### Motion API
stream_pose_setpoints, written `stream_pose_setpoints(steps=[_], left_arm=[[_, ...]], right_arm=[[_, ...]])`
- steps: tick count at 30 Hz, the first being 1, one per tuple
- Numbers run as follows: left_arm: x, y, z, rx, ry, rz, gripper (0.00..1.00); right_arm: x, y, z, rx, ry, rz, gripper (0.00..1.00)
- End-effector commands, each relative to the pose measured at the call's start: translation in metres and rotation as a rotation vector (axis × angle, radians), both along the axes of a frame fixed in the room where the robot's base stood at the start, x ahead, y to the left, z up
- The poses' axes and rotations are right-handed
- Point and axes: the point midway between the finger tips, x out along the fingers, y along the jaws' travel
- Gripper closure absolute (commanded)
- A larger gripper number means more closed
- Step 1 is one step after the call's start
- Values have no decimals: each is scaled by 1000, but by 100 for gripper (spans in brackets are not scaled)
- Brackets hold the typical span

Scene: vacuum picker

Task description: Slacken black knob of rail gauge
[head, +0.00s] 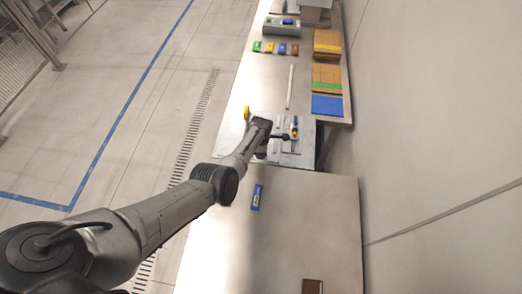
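The rail gauge appears to be the small fixture with a pale plate (290,147) on the metal bench, with small blue and yellow parts (295,127) on it. My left arm reaches in from the lower left, and its far end with the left gripper (282,136) is over the left part of this fixture. The fingers are tiny and dark, so their opening and any contact cannot be told. I cannot make out the black knob for certain; the wrist may cover it. My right gripper is not in view.
A yellow round part (246,113) is at the bench's left edge. A blue labelled item (257,197) lies on the near bench (300,225), with a brown block (312,286) at its front. Colored blocks (276,48), a pale bar (290,86) and stacked boxes (327,75) lie beyond. A wall stands right.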

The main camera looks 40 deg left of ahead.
Motion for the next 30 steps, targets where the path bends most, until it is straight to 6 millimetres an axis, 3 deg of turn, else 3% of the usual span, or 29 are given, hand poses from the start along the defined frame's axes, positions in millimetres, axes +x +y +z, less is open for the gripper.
stream_pose_setpoints(steps=[15, 16, 18, 24, 30], left_arm=[[0, 0, 1, 0, 0, 17, 80], [0, 0, 1, 0, 0, 17, 55], [0, 0, 1, 0, 0, 17, 48], [0, 0, 1, 0, 0, 16, 31], [0, 0, 1, 0, 0, 15, 31]], right_arm=[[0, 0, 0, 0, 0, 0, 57], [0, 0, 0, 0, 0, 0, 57], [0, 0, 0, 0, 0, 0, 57], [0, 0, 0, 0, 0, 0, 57], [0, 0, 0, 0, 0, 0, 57]])
